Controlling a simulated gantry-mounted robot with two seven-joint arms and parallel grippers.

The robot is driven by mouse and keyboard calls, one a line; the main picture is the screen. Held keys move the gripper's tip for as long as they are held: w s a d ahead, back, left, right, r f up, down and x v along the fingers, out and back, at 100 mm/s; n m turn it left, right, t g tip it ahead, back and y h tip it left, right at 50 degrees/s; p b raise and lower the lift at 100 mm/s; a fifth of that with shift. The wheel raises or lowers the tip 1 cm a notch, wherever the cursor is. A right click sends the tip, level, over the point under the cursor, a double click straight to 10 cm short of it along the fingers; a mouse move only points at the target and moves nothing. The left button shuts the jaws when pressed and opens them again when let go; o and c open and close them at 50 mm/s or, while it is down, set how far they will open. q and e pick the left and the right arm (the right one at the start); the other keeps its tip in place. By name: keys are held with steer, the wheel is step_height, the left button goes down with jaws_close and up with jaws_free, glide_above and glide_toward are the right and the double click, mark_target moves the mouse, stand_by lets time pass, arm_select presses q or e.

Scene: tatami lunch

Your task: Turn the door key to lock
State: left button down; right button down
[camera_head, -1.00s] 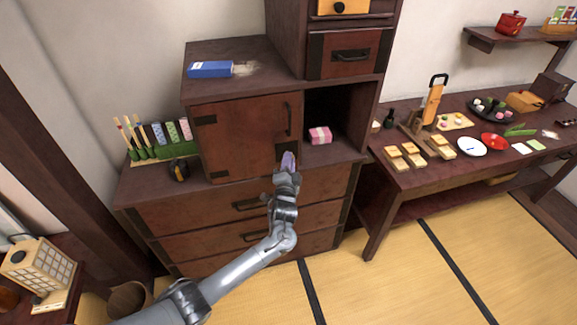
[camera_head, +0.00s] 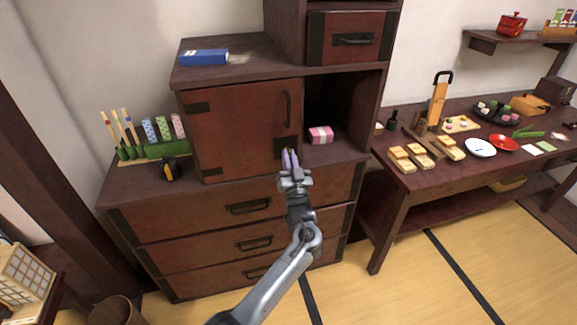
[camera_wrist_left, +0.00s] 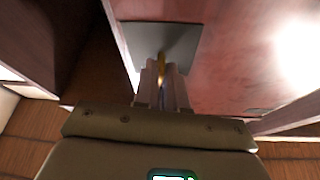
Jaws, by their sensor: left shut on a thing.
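The cabinet door (camera_head: 235,125) is dark red wood and sits closed in the head view, with a dark lock plate (camera_head: 279,147) at its lower right corner. My left gripper (camera_head: 290,160) is at that plate, pointing at the door. In the left wrist view the gripper (camera_wrist_left: 162,85) is shut on the small brass-coloured key (camera_wrist_left: 162,66), which stands against the grey lock plate (camera_wrist_left: 182,42). The fingers hide most of the key, so I cannot tell its exact angle. My right gripper is not in view.
An open compartment right of the door holds a pink box (camera_head: 320,135). Drawers (camera_head: 225,222) lie below. A low table (camera_head: 400,180) with food stands to the right. A blue box (camera_head: 204,57) lies on top of the cabinet. The tatami floor in front is clear.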

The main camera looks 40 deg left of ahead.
arm_select(q)
steer(key=shift+w+f+n+g+y+b, duration=0.1)
steer(key=shift+n+g+y+b, duration=0.3)
steer(key=shift+n, duration=0.35)
steer(key=shift+f+n+g+y+b, duration=0.1)
steer(key=shift+n+g+b, duration=0.1)
steer(key=shift+n+b, duration=0.4)
steer(key=shift+r+n, duration=0.1)
steer(key=shift+n, duration=0.15)
steer(key=c, duration=1.3)
jaws_free()
steer(key=shift+r, duration=0.1)
steer(key=shift+d, duration=0.15)
steer(key=shift+p+v, duration=1.5)
steer(key=shift+v, duration=3.85)
